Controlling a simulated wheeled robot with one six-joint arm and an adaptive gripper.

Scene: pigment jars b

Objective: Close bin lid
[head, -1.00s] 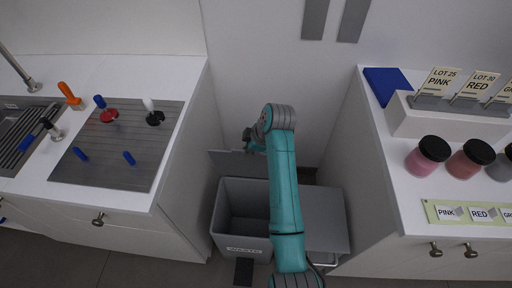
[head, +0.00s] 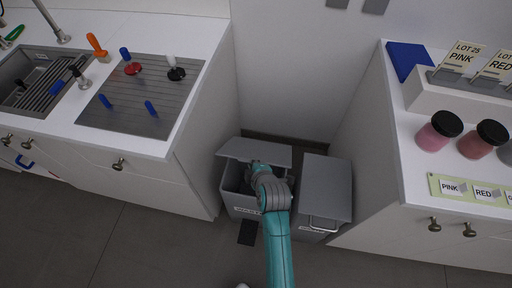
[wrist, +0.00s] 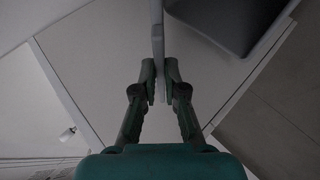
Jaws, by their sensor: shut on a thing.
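The left grey bin (head: 243,207) stands on the floor between the two counters, with a label on its front. Its grey lid (head: 252,149) is raised at the back of the bin, and part of the dark opening shows in front of it. In the wrist view, my gripper (wrist: 160,78) is shut on a thin grey edge (wrist: 157,38), which appears to be the lid's edge. A dark grey bin part also shows at the top right there. In the head view, my wrist covers the fingers and part of the bin's opening.
A second grey bin with a flat, closed lid (head: 326,187) stands close on the right. The left counter (head: 190,125) and right counter (head: 405,165) flank the bins. A dark pedal (head: 247,232) sits before the left bin. Open floor lies in front.

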